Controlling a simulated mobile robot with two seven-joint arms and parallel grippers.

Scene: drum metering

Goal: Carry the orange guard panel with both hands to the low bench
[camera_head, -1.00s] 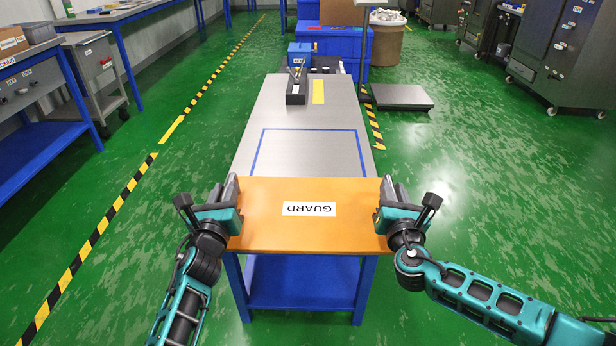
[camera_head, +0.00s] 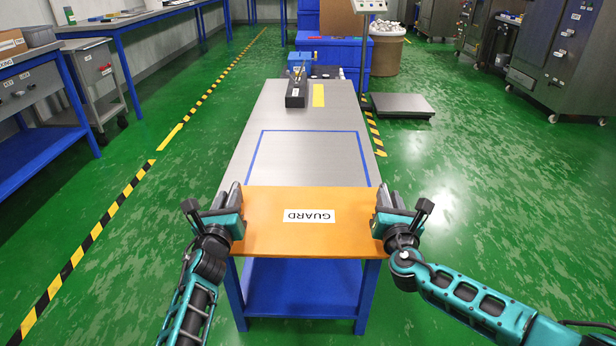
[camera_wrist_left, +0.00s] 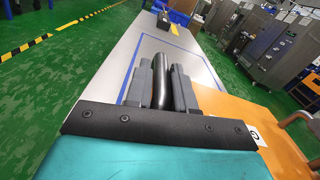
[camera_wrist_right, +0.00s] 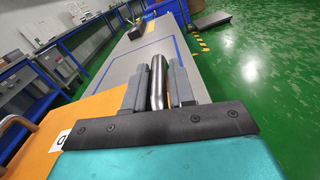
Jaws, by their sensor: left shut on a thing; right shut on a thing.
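The orange guard panel (camera_head: 310,238) with a white GUARD label is held between my two grippers in the head view. It hangs over the near end of the low bench (camera_head: 270,182), which has a grey top, a blue taped outline and blue legs. My left gripper (camera_head: 231,200) is shut on a handle at the panel's left end; the left wrist view shows the dark bar (camera_wrist_left: 161,80) between the fingers. My right gripper (camera_head: 386,200) is shut on the handle at the right end, a metal bar (camera_wrist_right: 157,82) in the right wrist view. Whether the panel touches the bench is unclear.
A black tool holder (camera_head: 297,95) and a yellow strip (camera_head: 318,95) lie at the bench's far end. A floor scale (camera_head: 402,105) stands right of it. Blue workbenches line the left wall. The taped area is empty, with green floor free on both sides.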

